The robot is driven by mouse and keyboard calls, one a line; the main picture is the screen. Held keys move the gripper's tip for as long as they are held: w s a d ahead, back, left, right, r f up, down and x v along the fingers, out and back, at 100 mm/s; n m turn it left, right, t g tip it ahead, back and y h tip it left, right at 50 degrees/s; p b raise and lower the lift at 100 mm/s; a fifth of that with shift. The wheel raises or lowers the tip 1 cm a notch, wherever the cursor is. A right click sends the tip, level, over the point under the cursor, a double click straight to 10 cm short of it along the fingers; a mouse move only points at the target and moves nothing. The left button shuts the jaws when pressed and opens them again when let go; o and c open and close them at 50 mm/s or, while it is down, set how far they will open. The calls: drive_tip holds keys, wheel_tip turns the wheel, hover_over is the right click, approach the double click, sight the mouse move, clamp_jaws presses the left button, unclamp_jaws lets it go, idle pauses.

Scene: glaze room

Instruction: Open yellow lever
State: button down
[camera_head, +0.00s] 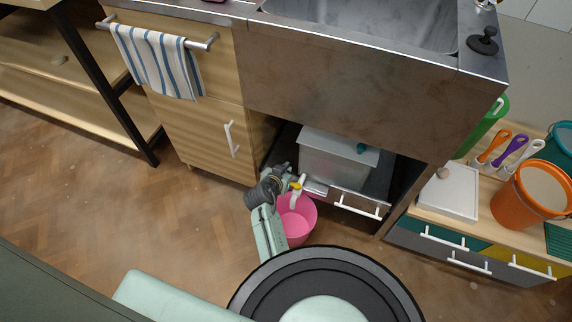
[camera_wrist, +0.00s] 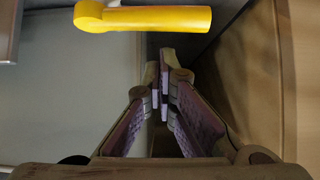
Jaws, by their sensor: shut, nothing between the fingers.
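The yellow lever (camera_wrist: 145,18) crosses the top of the wrist view, lying sideways with its rounded end at the left. In the head view the yellow lever (camera_head: 296,186) is a small spot above the pink bucket, at the front of the grey tank (camera_head: 338,160) under the sink. My gripper (camera_wrist: 163,80) is shut and empty. Its fingertips sit below the lever in the wrist picture, with a gap between them, so they do not appear to touch it. In the head view my wrist and arm partly hide the area left of the lever.
A pink bucket (camera_head: 297,220) stands on the floor below the lever. A wooden cabinet (camera_head: 205,140) with a white handle is at left, and the sink (camera_head: 350,85) is overhead. A counter with an orange bucket (camera_head: 520,205) is at right. Open floor lies at left.

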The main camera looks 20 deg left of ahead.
drive_tip(key=shift+s+f, duration=0.35)
drive_tip(key=shift+s, duration=0.2)
